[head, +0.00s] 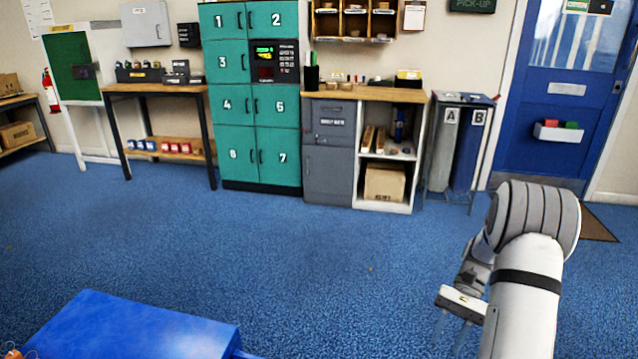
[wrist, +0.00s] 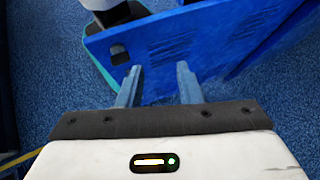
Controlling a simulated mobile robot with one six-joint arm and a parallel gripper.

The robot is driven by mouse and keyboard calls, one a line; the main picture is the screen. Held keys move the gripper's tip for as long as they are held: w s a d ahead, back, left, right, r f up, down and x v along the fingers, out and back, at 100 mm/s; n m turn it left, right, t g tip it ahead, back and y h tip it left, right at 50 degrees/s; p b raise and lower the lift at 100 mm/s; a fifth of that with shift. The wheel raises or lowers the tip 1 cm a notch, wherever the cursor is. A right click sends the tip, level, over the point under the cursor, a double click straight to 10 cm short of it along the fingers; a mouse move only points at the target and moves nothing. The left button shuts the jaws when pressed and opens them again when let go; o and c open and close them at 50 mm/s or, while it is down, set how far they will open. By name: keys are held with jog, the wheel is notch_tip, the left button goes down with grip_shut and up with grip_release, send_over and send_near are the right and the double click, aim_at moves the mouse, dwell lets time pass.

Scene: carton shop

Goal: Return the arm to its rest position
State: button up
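My gripper (head: 455,330) is at the lower right of the head view, at the end of my folded arm, pointing down. In the wrist view, my gripper (wrist: 158,84) shows its two grey fingers apart with nothing between them. Beyond the fingers are a blue panel and blue carpet. The fingertips are faint against the carpet in the head view.
Blue carpet (head: 290,250) lies clear ahead. Teal numbered lockers (head: 230,95), a wooden workbench (head: 155,88) and a grey cabinet (head: 328,170) stand along the far wall. A blue door (head: 560,100) and two bins (head: 455,150) are at the right.

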jog(key=s+a+r+n+t+h+p, duration=0.2)
jog(key=s+a+r+t+p, duration=0.1)
jog(key=r, duration=0.6)
jog(key=s+a+r+n+t+h+p, duration=0.2)
jog(key=s+a+r+t+p, duration=0.2)
jog(key=r, duration=0.6)
jog(key=s+a+r+n+t+h+p, duration=0.2)
jog(key=s+a+r+t+p, duration=0.2)
jog(key=r, duration=0.6)
jog(key=s+a+p, duration=0.1)
jog(key=s+a, duration=0.1)
jog(key=shift+s+a+r+n+p, duration=0.2)
jog(key=shift+s+n+p, duration=0.1)
jog(key=shift+s+n, duration=0.1)
